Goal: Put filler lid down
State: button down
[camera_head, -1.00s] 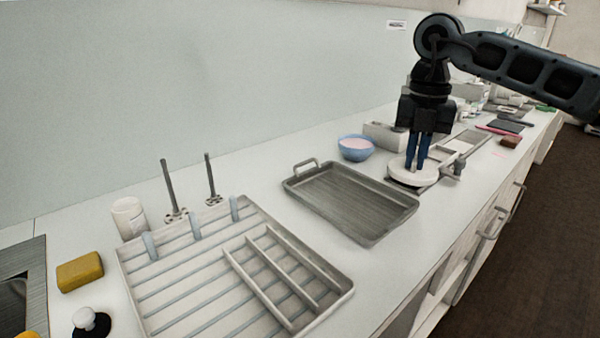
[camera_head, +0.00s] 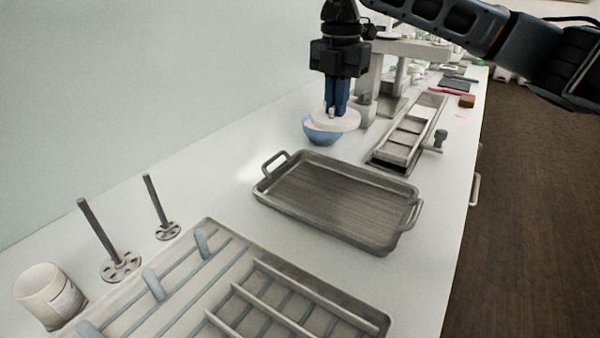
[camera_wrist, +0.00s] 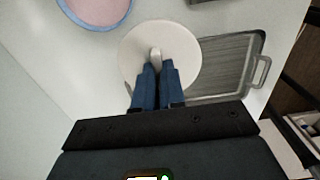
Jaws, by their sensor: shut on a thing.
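The filler lid is a round pale disc (camera_head: 345,121) with a small knob on top. My gripper (camera_head: 333,113) is shut on its knob, with both blue fingers pointing down. In the head view the lid overlaps the blue bowl, and I cannot tell its exact height above the counter. In the wrist view the whole lid (camera_wrist: 160,52) shows below the fingers, with the bowl apart from it at the upper left. The filler (camera_head: 410,135) is a long metal trough on the counter to the right, with its top open.
A metal tray with handles (camera_head: 335,205) lies in front of the filler. A blue bowl of pink contents (camera_head: 318,135) stands near the wall. A slatted rack (camera_head: 215,290), two upright rods and a white jar (camera_head: 50,297) are nearer. Bare counter lies between wall and tray.

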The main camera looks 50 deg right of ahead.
jog(key=a+f, duration=0.2)
jog(key=a, duration=0.1)
jog(key=a+f, duration=0.2)
jog(key=a, duration=0.1)
jog(key=s+a+f+p, duration=0.1)
jog(key=a, duration=0.2)
jog(key=shift+a+f, duration=0.4)
jog(key=shift+s+f, duration=0.1)
jog(key=shift+f, duration=1.95)
jog(key=shift+f, duration=0.2)
jog(key=c, duration=1.2)
grip_release()
jog(key=shift+r, duration=0.15)
notch_tip(320, 180, up, 12)
jog(key=shift+r, duration=0.1)
